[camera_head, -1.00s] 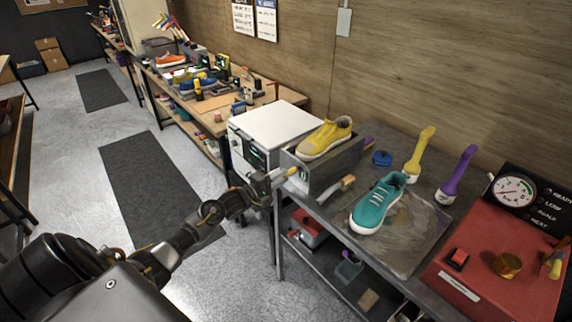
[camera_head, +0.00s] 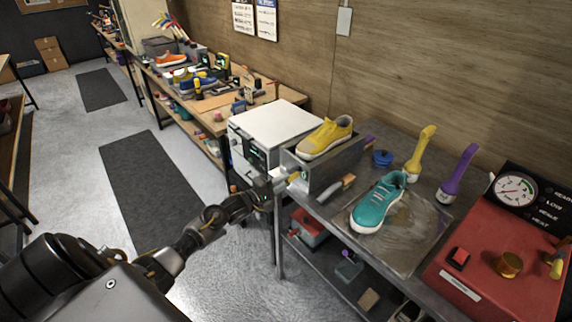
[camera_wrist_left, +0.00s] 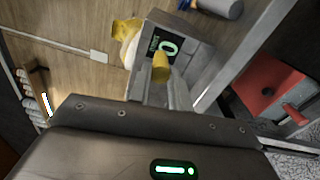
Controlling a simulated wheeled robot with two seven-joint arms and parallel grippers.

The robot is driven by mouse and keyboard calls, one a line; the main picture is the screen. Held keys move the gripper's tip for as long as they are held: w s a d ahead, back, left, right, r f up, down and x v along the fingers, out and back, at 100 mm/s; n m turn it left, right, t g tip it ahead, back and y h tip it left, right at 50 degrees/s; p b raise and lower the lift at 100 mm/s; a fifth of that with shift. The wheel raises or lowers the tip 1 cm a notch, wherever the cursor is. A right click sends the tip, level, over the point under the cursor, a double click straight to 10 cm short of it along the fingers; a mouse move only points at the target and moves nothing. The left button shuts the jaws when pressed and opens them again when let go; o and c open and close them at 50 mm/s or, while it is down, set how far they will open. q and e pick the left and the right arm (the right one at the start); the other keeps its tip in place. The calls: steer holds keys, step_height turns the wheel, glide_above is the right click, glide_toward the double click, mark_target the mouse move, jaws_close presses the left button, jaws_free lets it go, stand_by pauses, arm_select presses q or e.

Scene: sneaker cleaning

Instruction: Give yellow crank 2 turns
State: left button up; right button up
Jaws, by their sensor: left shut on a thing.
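The yellow crank (camera_wrist_left: 161,66) sticks out from the end of a grey box beside a dark counter display (camera_wrist_left: 165,45) that reads 0 in the left wrist view. My left gripper (camera_wrist_left: 163,84) is shut on the crank's yellow handle. In the head view the gripper (camera_head: 287,179) is at the near left end of the grey box (camera_head: 336,167), largely hiding the crank (camera_head: 294,177). A yellow sneaker (camera_head: 325,138) sits on the box. My right gripper is not in view.
A teal sneaker (camera_head: 378,204) lies on the metal table's mat. A white machine (camera_head: 276,128) stands close behind my gripper. Yellow (camera_head: 421,152) and purple (camera_head: 459,172) brushes and a red gauge unit (camera_head: 490,270) are to the right.

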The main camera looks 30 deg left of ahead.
arm_select(q)
steer(key=shift+s+d+f, duration=0.1)
steer(key=shift+d+f, duration=0.05)
steer(key=shift+f, duration=0.6)
steer(key=shift+d+f+b, duration=0.15)
steer(key=shift+f+b, duration=0.45)
steer(key=shift+f, duration=0.2)
steer(key=shift+f, duration=0.1)
steer(key=shift+a+f+b, duration=0.35)
steer(key=shift+f+b, duration=0.3)
steer(key=shift+f, duration=0.05)
